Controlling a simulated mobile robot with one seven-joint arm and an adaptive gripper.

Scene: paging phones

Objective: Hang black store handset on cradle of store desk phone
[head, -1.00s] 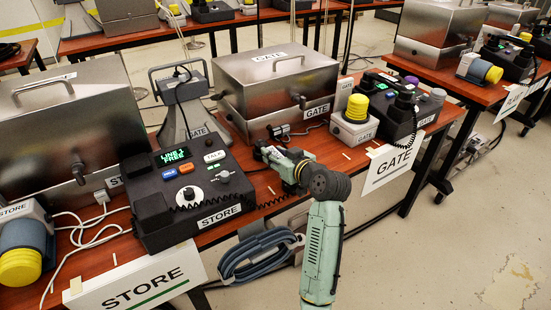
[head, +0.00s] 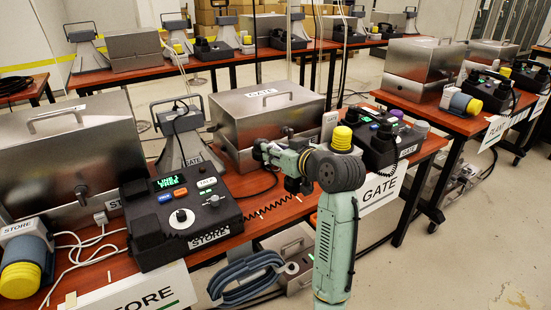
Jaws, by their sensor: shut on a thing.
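The black store desk phone (head: 192,218) sits on the near red-brown table, with a green display, a blue and an orange button, and a STORE label. Its cradle (head: 149,235) is the dark raised part along its left side, and I see no handset lying on it. My gripper (head: 262,152) is to the right of the phone, raised above the table and pointing left. It is shut on the black store handset, which is mostly hidden by the gripper and wrist. A black coiled cord (head: 268,208) runs from the phone's right side towards the gripper.
A steel GATE box (head: 262,108) and a grey horn speaker (head: 180,125) stand behind. The GATE phone (head: 385,145) and a yellow-topped beacon (head: 342,138) are to the right. A steel box (head: 75,145) and a yellow-ended STORE beacon (head: 22,270) are at left.

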